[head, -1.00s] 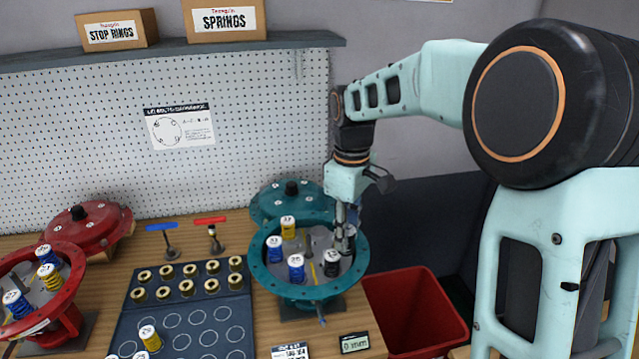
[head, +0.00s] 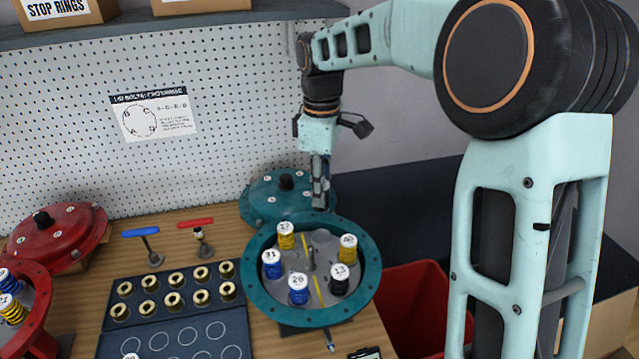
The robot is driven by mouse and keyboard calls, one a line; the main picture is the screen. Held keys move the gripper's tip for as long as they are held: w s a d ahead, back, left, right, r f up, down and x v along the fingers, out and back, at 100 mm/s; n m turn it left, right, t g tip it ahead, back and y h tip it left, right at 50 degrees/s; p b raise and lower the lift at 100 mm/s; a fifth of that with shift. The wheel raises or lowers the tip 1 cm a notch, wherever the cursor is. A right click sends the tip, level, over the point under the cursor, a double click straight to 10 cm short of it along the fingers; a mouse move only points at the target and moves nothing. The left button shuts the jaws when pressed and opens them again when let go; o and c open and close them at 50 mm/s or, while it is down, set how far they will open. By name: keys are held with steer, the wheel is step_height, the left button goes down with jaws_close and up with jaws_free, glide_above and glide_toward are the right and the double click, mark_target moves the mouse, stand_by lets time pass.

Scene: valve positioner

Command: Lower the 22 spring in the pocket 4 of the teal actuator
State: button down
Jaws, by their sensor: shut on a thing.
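The teal actuator (head: 258,299) is an open round housing in the middle of the bench. A yellow spring (head: 348,249) stands in its right side; its cap number is too small to read surely, so I cannot tell if it is the 22 spring. Another yellow spring (head: 286,237) stands at the back left, two blue springs (head: 271,266) at the left and front, and a black spring (head: 340,280) at the front right. My gripper (head: 319,203) is above the actuator's back rim, fingers down and close together. What is between the fingers is too small to make out.
The teal cover (head: 262,196) lies behind the actuator, near my gripper. A dark tray (head: 125,325) of brass rings is at the left. Red and blue handled tools (head: 196,223) stand behind it. A red bin (head: 407,290) is at the right.

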steer(key=shift+s+f+b, duration=0.1)
steer(key=shift+f+b, duration=3.25)
steer(key=shift+f, duration=0.3)
steer(key=shift+r, duration=0.2)
steer(key=shift+f+p, duration=0.1)
steer(key=shift+p, duration=0.25)
steer(key=shift+f+b, duration=0.8)
steer(key=shift+f, duration=0.8)
steer(key=c, duration=1.5)
jaws_free()
